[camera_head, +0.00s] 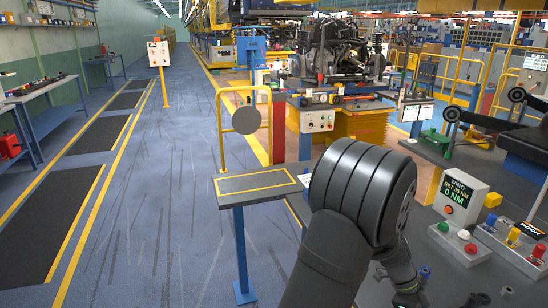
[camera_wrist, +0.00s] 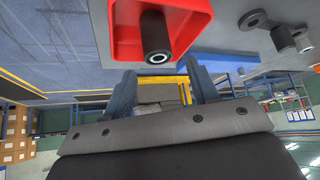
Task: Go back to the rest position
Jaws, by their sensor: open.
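My gripper (camera_wrist: 162,88) shows in the wrist view as two blue-grey fingers standing apart, open, with nothing between them. Beyond the fingers, at the top of the wrist view, is a red bin (camera_wrist: 122,45) with a black hollow cylindrical part (camera_wrist: 156,36) in it. The fingers appear apart from both. In the head view my dark arm fills the lower middle and right, and the fingers cannot be made out there.
A grey workbench (camera_head: 375,290) at right carries a torque display box (camera_head: 460,197), a button box (camera_head: 459,243) and a tray of coloured pieces (camera_head: 515,245). A small stand (camera_head: 256,184) with a yellow outline is left of my arm. The blue aisle (camera_head: 160,200) is clear.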

